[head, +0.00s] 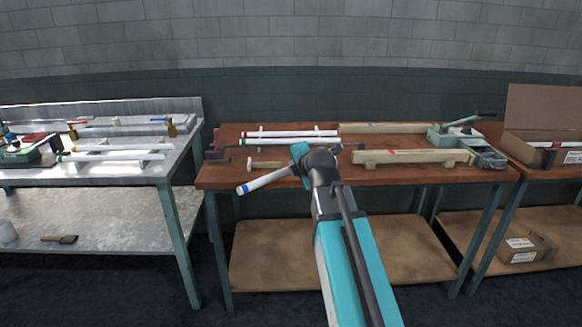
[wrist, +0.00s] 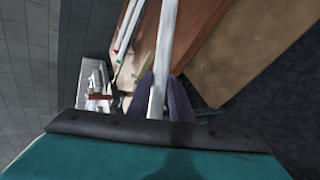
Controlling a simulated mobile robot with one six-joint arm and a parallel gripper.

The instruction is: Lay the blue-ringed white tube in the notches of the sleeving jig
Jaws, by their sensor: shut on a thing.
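The blue-ringed white tube (head: 265,181) is held in the air in front of the middle table. Its blue-ringed end points left and a little down in the head view. My gripper (head: 298,164) is shut on it; my wrist hides the tube's other end. In the wrist view the white tube (wrist: 160,55) runs up between the two dark fingers of my gripper (wrist: 161,98). A wooden beam on short feet (head: 412,156) with a red mark lies at the table's front right. I cannot tell for certain whether it is the sleeving jig; no notches are clear.
Red-ringed and green-ringed white tubes (head: 290,134) lie on supports behind my gripper. A small wooden piece (head: 264,165) lies near the front edge. A green lever tool (head: 470,140) stands at right. The left metal bench (head: 120,171) holds more tubes.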

